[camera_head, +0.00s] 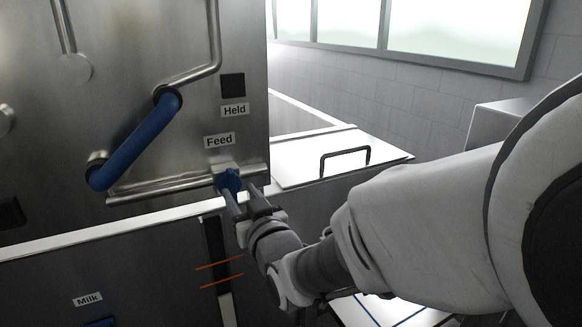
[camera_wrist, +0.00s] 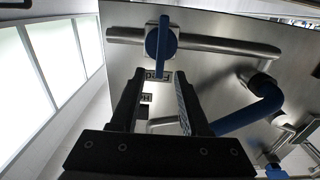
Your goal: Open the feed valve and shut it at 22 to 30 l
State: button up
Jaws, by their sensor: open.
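The feed valve (camera_head: 229,180) has a blue handle and sits on a horizontal steel pipe under the "Feed" label (camera_head: 219,141). In the wrist view the blue handle (camera_wrist: 160,42) stands nearly upright across the pipe. My gripper (camera_head: 246,200) is open at the valve. In the wrist view its fingertips (camera_wrist: 159,74) lie on either side of the handle's lower end, with gaps; I cannot tell how deep they reach. A level gauge (camera_head: 213,240) on the vat front has a pale column (camera_head: 228,309) whose top is below two orange marks (camera_head: 220,272).
A thick blue curved handle (camera_head: 135,138) is on the steel panel to the left. A "Milk" label (camera_head: 88,299) is low at left. A white lid with a black handle (camera_head: 345,160) lies right of the valve.

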aim_at(233, 183)
jog(key=x, duration=0.6)
jog(key=shift+w+a, duration=0.1)
jog(key=shift+w, duration=0.1)
grip_shut()
